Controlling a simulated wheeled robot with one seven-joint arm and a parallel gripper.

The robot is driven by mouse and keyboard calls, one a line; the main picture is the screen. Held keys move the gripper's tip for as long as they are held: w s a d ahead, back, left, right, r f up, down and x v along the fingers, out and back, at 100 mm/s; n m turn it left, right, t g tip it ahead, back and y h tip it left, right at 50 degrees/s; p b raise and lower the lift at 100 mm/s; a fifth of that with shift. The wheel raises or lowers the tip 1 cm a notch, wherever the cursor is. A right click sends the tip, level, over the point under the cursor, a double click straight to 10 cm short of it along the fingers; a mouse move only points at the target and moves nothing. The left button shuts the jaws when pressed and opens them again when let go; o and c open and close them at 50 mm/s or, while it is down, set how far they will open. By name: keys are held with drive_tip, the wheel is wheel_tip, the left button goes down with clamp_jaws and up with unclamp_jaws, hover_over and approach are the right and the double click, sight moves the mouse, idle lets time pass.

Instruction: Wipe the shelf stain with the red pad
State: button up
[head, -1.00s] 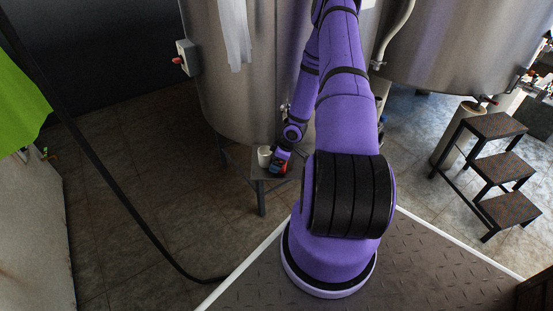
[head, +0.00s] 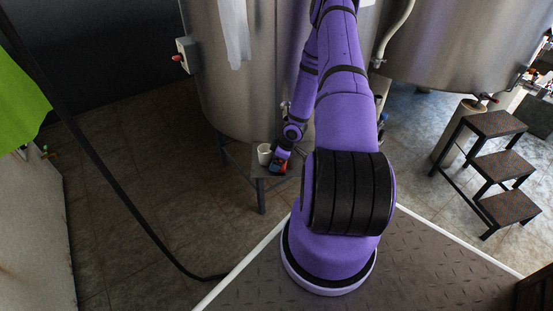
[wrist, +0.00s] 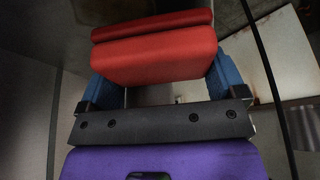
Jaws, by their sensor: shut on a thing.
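The red pad (wrist: 155,56) is gripped between the blue fingers of my gripper (wrist: 160,84) in the wrist view. In the head view my gripper (head: 279,164) is low over the small shelf (head: 259,172) in front of the large tank, with a bit of red showing at its tip. I cannot tell whether the pad touches the shelf top. I cannot make out the stain for certain; my gripper and the pad cover part of the top.
A white cup (head: 264,153) stands on the shelf, close to the left of my gripper. The steel tank (head: 235,100) rises right behind the shelf. A dark hose (head: 110,190) crosses at left. A step stool (head: 496,165) stands at right. Floor left of the shelf is clear.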

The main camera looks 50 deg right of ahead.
sight(290, 160)
drive_tip(key=shift+f, duration=0.65)
drive_tip(key=shift+d, duration=0.1)
drive_tip(key=shift+s+d+r, duration=0.1)
drive_tip(key=shift+s+d, duration=0.1)
drive_tip(key=shift+d, duration=0.6)
drive_tip(key=shift+s+d+r, duration=0.1)
drive_tip(key=shift+s+d, duration=0.1)
drive_tip(key=shift+d, duration=0.55)
drive_tip(key=shift+s+d+f, duration=0.1)
drive_tip(key=shift+s+d, duration=0.1)
drive_tip(key=shift+d, duration=0.7)
drive_tip(key=shift+s+d+f, duration=0.1)
drive_tip(key=shift+s+d, duration=0.1)
drive_tip(key=shift+d, duration=0.65)
drive_tip(key=shift+w+a+f, duration=0.1)
drive_tip(key=shift+w+a, duration=0.1)
drive_tip(key=shift+a, duration=0.7)
drive_tip(key=shift+w+a, duration=0.15)
drive_tip(key=shift+a, duration=0.75)
drive_tip(key=shift+w+a, duration=0.25)
drive_tip(key=shift+a, duration=0.55)
drive_tip(key=shift+w+a, duration=0.2)
drive_tip(key=shift+a, duration=0.6)
drive_tip(key=shift+r, duration=0.25)
